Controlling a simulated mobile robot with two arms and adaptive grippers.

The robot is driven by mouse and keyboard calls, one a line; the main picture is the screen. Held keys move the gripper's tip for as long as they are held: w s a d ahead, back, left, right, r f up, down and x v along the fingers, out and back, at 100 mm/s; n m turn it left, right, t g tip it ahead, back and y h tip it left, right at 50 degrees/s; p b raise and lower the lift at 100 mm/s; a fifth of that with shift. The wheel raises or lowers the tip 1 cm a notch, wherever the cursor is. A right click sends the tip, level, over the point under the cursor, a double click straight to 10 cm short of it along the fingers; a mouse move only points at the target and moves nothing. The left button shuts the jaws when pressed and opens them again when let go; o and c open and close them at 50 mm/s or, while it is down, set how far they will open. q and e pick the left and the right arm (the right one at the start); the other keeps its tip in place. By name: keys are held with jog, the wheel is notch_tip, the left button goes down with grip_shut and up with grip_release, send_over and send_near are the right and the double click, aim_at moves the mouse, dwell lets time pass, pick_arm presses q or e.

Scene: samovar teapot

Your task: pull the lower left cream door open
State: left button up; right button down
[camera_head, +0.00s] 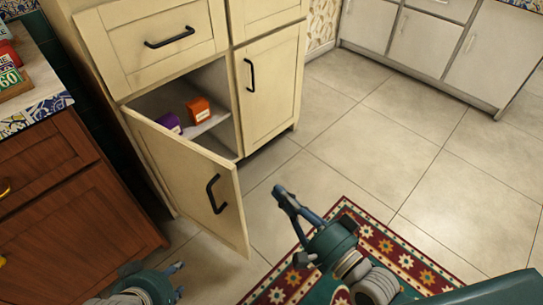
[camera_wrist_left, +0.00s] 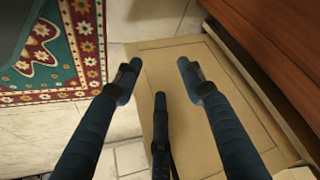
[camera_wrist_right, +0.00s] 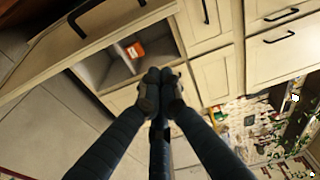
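The lower left cream door (camera_head: 187,168) stands swung well out from its cabinet in the head view, with a black bar handle (camera_head: 214,194) near its free edge. The handle also shows at the top left of the right wrist view (camera_wrist_right: 88,22). My right gripper (camera_head: 281,194) is to the right of the door, apart from the handle. Its fingers (camera_wrist_right: 160,80) are together with nothing seen between them. My left gripper (camera_head: 178,267) is low, left of the door's free lower corner. Its fingers (camera_wrist_left: 157,75) are spread and empty, with a cream panel behind them.
Inside the open compartment are an orange box (camera_head: 199,109) and a purple box (camera_head: 169,123). The closed lower right cream door (camera_head: 268,88) stands beside it. A brown wooden cabinet (camera_head: 65,215) is at the left. A patterned rug (camera_head: 380,240) lies on the floor; the tiles to the right are clear.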

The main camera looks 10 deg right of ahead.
pick_arm(q)
jog(key=w+d+r+t+b, duration=0.1)
jog(key=w+r+t, duration=0.1)
jog(key=w+r, duration=0.1)
jog(key=w+d+r+t+h+b, duration=0.1)
jog(key=w+d+r+t, duration=0.1)
jog(key=w, duration=0.4)
jog(key=shift+w+d+r+t, duration=0.15)
jog(key=shift+d+r+t, duration=0.1)
jog(key=shift+r+t, duration=0.2)
pick_arm(e)
jog(key=w+a+m, duration=0.1)
jog(key=w+a, duration=0.5)
jog(key=a, duration=0.1)
jog(key=shift+s+r, duration=0.1)
jog(key=shift+r, duration=0.05)
